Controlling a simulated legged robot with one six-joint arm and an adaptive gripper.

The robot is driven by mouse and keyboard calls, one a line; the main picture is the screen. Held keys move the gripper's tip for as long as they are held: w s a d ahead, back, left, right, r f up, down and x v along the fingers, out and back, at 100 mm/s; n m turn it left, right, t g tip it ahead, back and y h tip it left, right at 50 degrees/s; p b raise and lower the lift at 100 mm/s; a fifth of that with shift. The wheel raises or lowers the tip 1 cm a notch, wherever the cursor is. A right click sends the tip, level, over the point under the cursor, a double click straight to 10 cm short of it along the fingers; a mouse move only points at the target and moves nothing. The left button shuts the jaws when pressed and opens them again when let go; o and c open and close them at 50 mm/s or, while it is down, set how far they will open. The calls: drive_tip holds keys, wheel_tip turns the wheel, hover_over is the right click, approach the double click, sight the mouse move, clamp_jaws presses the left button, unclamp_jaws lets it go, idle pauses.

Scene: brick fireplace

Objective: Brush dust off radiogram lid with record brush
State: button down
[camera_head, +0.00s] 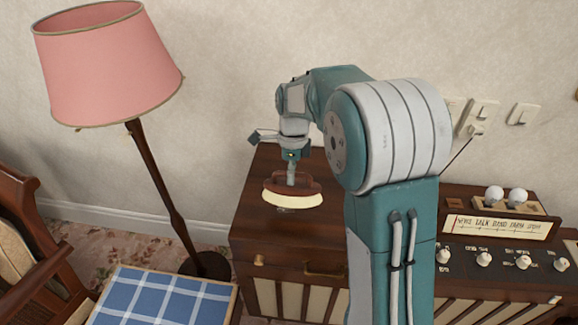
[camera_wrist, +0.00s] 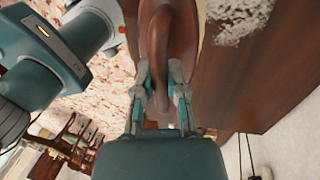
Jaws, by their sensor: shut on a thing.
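The record brush (camera_head: 292,200) has a reddish-brown wooden back and a cream bristle edge. It is at the left part of the dark wooden radiogram lid (camera_head: 262,222); whether the bristles touch the lid is hard to tell. My gripper (camera_head: 291,180) is above the brush and shut on its handle. In the wrist view my gripper (camera_wrist: 160,92) has one finger on each side of the brown brush handle (camera_wrist: 177,45). A whitish speckled patch of dust (camera_wrist: 238,20) lies on the lid (camera_wrist: 235,80) near the brush in that view.
A pink-shaded floor lamp (camera_head: 105,65) stands left of the radiogram. A blue checked cloth (camera_head: 160,298) and a wooden chair (camera_head: 30,200) are at lower left. The control panel (camera_head: 500,262) with knobs is at right. Switches (camera_head: 482,115) sit on the wall behind.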

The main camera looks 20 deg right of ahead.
sight(291, 190)
drive_tip(key=shift+s+a+f, duration=0.1)
drive_tip(key=shift+f, duration=2.7)
drive_tip(key=shift+f, duration=0.9)
drive_tip(key=shift+w+d+r, duration=0.1)
drive_tip(key=shift+w+d, duration=0.3)
drive_tip(key=shift+w, duration=0.45)
drive_tip(key=shift+w+d, duration=0.4)
drive_tip(key=shift+w, duration=0.45)
